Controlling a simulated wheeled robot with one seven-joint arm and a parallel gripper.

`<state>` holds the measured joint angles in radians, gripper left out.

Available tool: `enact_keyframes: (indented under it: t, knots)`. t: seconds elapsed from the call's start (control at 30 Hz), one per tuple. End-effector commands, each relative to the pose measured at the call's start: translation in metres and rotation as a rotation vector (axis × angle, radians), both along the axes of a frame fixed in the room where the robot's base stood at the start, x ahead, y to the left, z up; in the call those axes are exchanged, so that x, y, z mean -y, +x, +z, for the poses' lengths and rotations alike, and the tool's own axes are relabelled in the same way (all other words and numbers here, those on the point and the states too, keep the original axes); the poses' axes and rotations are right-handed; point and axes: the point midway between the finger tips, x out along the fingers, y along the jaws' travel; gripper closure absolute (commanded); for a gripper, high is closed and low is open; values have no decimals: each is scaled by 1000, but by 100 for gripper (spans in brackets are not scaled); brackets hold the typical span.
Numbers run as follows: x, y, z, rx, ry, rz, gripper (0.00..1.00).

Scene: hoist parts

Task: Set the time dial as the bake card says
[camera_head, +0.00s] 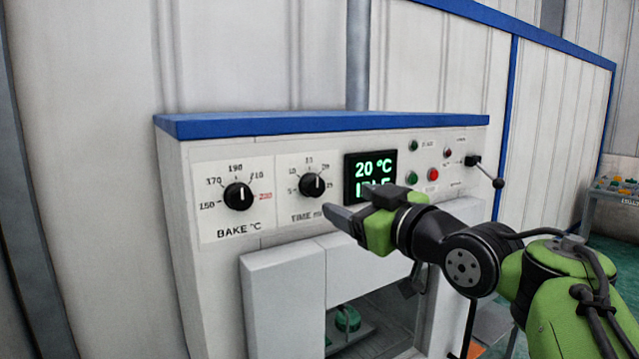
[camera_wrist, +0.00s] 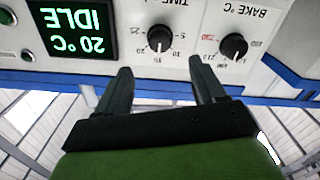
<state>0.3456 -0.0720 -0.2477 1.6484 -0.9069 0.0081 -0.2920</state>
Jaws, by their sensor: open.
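The time dial (camera_head: 311,185) is a black round knob on a white scale plate, marked TIME, on the oven's front panel. It also shows upside down in the wrist view (camera_wrist: 160,38); its exact setting is too small to read. My gripper (camera_head: 347,203) is open and empty, in front of the panel, just right of and below the time dial in the head view. In the wrist view its two fingers (camera_wrist: 160,68) stand apart with the time dial beyond the gap, not touching it. No bake card can be made out in either view.
The bake temperature dial (camera_head: 238,196) is left of the time dial. A display (camera_head: 370,166) reads 20 °C and IDLE, partly hidden by my gripper. Buttons, lamps and a lever (camera_head: 484,170) are at the right. Below, the white door (camera_head: 285,300) stands out beside an opening.

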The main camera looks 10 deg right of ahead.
Motion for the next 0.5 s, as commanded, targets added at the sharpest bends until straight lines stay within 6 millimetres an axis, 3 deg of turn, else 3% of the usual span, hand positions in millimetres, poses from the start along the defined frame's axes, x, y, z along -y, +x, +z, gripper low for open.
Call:
enact_keyframes:
  t: [0.3,0.5]
  knots:
    - [-25,73,4,-2,1,3,31]
    - [-30,92,3,-1,1,0,31]
